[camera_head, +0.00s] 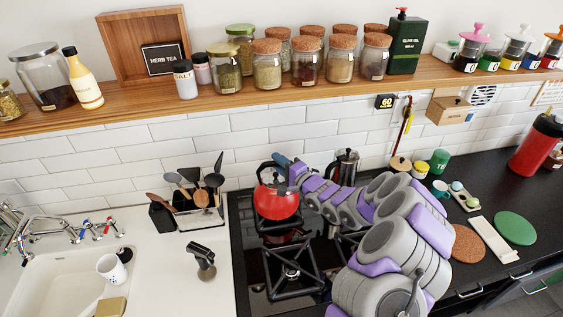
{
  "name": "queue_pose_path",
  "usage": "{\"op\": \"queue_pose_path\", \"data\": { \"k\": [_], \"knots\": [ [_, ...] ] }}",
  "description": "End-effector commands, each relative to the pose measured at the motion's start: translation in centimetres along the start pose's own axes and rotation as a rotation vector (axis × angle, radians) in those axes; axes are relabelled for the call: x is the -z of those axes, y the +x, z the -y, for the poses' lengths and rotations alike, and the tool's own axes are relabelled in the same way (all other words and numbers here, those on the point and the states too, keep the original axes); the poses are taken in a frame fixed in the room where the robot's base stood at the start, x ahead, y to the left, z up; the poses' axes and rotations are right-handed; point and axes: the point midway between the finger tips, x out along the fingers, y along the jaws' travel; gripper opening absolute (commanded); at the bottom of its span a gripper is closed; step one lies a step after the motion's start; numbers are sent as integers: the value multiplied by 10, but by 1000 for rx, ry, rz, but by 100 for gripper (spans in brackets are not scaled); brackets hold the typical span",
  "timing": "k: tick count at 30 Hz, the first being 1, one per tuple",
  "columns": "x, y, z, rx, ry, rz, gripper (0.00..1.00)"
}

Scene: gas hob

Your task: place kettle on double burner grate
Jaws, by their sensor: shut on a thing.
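The red kettle (275,202) is at the back left of the black gas hob, upright, with a dark handle arching over it. My gripper (281,162) is at the top of the kettle, shut on its handle. My arm reaches in from the lower right. The double burner grate (293,272) shows its black bars in front of the kettle. I cannot tell whether the kettle's base touches the grate bars at the back or is just above them.
A dark moka-style pot (346,165) stands behind my arm. A utensil holder (187,207) and a dark tool (202,262) stand on the white counter to the left. The front left of the grate is clear. A wooden shelf (215,101) with jars runs above.

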Motion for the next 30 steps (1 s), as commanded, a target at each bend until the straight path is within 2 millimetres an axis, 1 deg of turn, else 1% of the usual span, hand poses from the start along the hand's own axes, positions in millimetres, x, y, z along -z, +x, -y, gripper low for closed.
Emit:
{"op": "queue_pose_path", "data": {
  "k": [4,5,12,13,20,23,26,29,30],
  "knots": [
    [0,1,-2,5,-2,1,0],
    [0,1,-3,3,-1,1,28],
    [1,1,-3,1,0,1,51],
    [1,1,-4,0,0,1,53],
    [1,1,-3,-1,1,0,53],
    [1,0,1,-1,1,0,53],
    [3,-12,0,-2,3,-4,53],
    [3,-32,1,-2,5,-5,53],
    [4,-41,0,-3,9,-6,53]
  ]
}}
